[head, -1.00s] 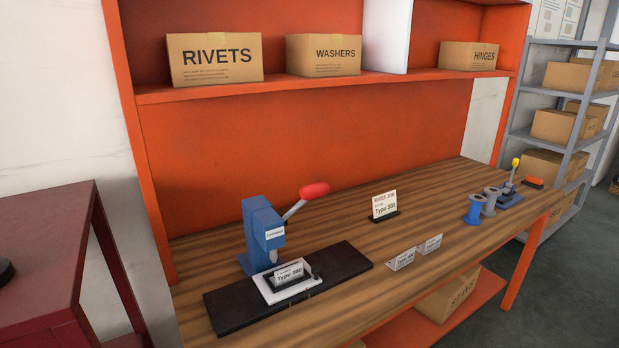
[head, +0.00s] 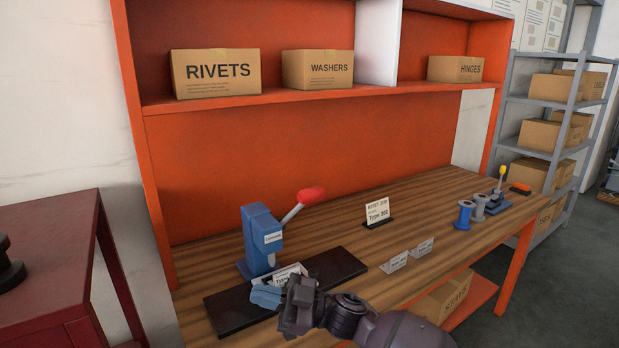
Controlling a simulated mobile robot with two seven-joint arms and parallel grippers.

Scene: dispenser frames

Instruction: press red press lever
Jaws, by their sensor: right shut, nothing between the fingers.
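The press is a blue upright block (head: 260,234) on the left part of the wooden bench. Its lever ends in a red knob (head: 311,195) and rises up to the right from the press head. My right gripper (head: 268,293) is shut and empty, in front of the press and over the front of the black base mat (head: 228,312). It is below and left of the red knob, apart from it. It hides part of the white tray and the type card (head: 289,271) under the press. My left gripper is not in view.
A rivet job card (head: 376,210) stands at mid-bench, with two small label cards (head: 394,262) in front. Blue and grey spools (head: 464,214) and a yellow-knobbed tool (head: 502,172) stand at the right. An orange shelf with boxes (head: 215,73) is above. A dark red table (head: 50,250) is left.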

